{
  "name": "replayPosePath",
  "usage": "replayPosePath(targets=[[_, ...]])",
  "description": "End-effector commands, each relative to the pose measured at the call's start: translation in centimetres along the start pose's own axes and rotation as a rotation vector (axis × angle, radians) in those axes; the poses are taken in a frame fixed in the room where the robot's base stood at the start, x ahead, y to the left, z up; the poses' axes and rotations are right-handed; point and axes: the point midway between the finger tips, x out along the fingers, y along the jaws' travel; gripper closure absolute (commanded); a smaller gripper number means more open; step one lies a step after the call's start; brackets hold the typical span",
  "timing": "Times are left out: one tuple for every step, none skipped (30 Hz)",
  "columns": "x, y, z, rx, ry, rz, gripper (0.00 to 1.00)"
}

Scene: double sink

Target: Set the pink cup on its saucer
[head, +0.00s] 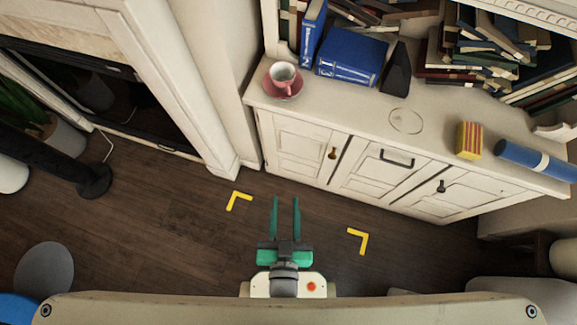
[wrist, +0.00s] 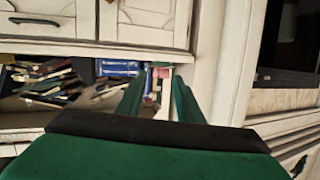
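The pink cup (head: 284,84), with a pale inside, stands upright at the left end of the white cabinet top. In the wrist view my gripper (wrist: 157,78) also shows open, and a small pinkish patch between the fingers is too small to identify.
The cabinet top (head: 350,106) has a faint ring outline (head: 405,120) on bare surface. Blue books (head: 350,57) and a black object (head: 396,70) stand right of the cup. A striped yellow box (head: 469,140) and blue roll (head: 535,160) lie farther right. Yellow corner marks (head: 238,199) are on the floor.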

Motion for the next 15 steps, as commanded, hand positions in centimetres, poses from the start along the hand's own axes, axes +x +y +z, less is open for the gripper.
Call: replayPosePath(targets=[[-1.7,0.2,0.2,-0.015,-0.003,-0.001,0.67],[-2.5,0.3,0.2,-0.025,0.000,-0.003,0.67],[-3.5,0.4,0.0,-0.035,0.005,-0.004,0.67],[-4.2,0.5,-0.1,-0.043,0.008,-0.005,0.67],[-4.8,0.6,-0.2,-0.051,0.012,-0.006,0.67],[-5.5,0.7,-0.3,-0.061,0.016,-0.006,0.67],[-6.0,0.7,-0.4,-0.066,0.018,-0.007,0.67],[-6.3,0.8,-0.5,-0.071,0.021,-0.008,0.67],[-6.7,0.8,-0.6,-0.076,0.023,-0.009,0.67],[-6.9,0.8,-0.7,-0.079,0.025,-0.009,0.67],[-7.1,0.9,-0.8,-0.081,0.027,-0.009,0.67],[-7.2,0.9,-0.8,-0.083,0.028,-0.010,0.67],[-7.3,0.9,-0.8,-0.084,0.029,-0.010,0.67],[-7.3,0.9,-0.8,-0.085,0.029,-0.010,0.67],[-7.3,0.9,-0.8,-0.085,0.029,-0.010,0.67]])
